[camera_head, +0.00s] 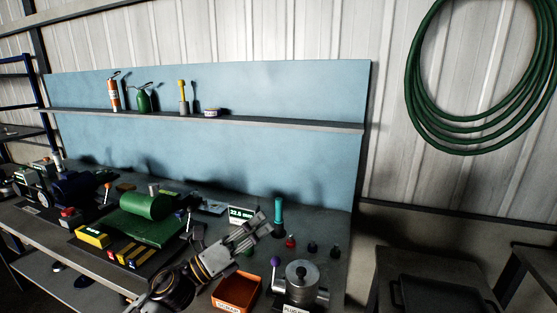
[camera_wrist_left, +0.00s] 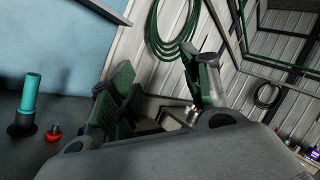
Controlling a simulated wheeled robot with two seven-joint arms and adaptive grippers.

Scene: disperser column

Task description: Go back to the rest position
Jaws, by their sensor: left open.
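My left arm comes in from the bottom of the head view. Its gripper (camera_head: 256,232) is open and empty, held above the workbench (camera_head: 334,262) in front of a teal cylinder on a dark base (camera_head: 278,214). In the left wrist view the gripper's green-padded fingers (camera_wrist_left: 160,95) stand apart with nothing between them. The teal cylinder also shows in the left wrist view (camera_wrist_left: 29,95), left of the fingers and apart from them. My right gripper is in neither view.
An orange bin (camera_head: 236,292) and a metal cylinder fixture (camera_head: 301,280) stand near the front edge. A green machine (camera_head: 147,220) fills the bench's left part. Small red (camera_head: 290,242) and dark knobs stand at the right. A green hose (camera_head: 418,110) hangs on the wall.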

